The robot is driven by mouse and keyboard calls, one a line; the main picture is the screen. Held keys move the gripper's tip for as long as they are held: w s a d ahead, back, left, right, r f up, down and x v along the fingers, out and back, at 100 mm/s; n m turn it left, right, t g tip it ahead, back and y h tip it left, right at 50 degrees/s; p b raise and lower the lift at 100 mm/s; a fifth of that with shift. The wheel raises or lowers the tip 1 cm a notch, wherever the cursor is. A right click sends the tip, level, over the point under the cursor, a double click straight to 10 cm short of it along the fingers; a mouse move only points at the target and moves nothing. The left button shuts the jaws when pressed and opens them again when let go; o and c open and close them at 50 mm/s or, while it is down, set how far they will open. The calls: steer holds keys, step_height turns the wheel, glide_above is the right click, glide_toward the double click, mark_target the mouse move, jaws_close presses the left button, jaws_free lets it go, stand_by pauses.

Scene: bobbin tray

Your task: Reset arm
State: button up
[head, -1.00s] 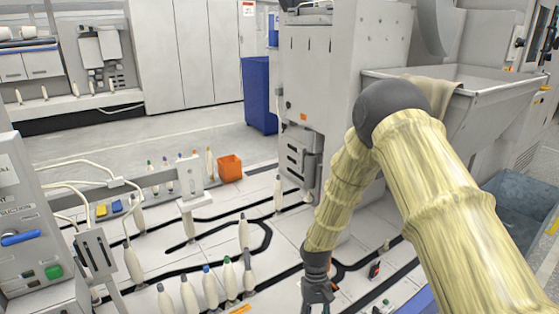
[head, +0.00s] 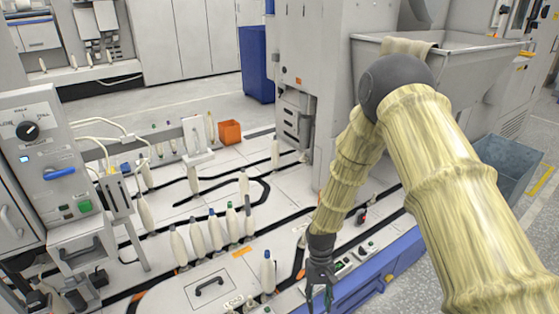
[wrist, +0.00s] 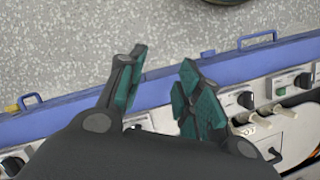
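My gripper (head: 320,290) hangs at the end of my arm, pointing down over the front edge of the machine table, at the lower middle of the head view. In the wrist view my gripper (wrist: 158,90) has its two green-padded fingers apart with nothing between them. Below the fingers are the blue table edge (wrist: 190,75) and grey speckled floor. My arm, in a yellowish wrinkled cover, fills the right of the head view.
White bobbins (head: 198,236) stand in a row on the white table (head: 165,300) left of my gripper. One bobbin (head: 268,270) stands closer. An orange box (head: 230,132) is at the back. A control cabinet (head: 45,150) stands left; a hopper (head: 440,65) and blue-grey bin (head: 508,165) are right.

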steer(key=s+d+f+t, duration=0.1)
steer(key=s+d+f, duration=0.25)
steer(key=s, duration=0.55)
steer(key=s+d+f+m+t, duration=0.15)
steer(key=s+f, duration=0.25)
steer(key=s, duration=0.4)
steer(key=s+d+f+n+t, duration=0.1)
steer(key=s+d+f, duration=0.2)
steer(key=s, duration=0.6)
steer(key=s+d+r, duration=0.2)
steer(key=s+d, duration=0.1)
steer(key=s, duration=0.2)
step_height(320, 180, up, 22)
steer(key=p, duration=2.2)
steer(key=shift+w+a+f+m+t, duration=0.2)
steer(key=shift+w+m+t, duration=0.15)
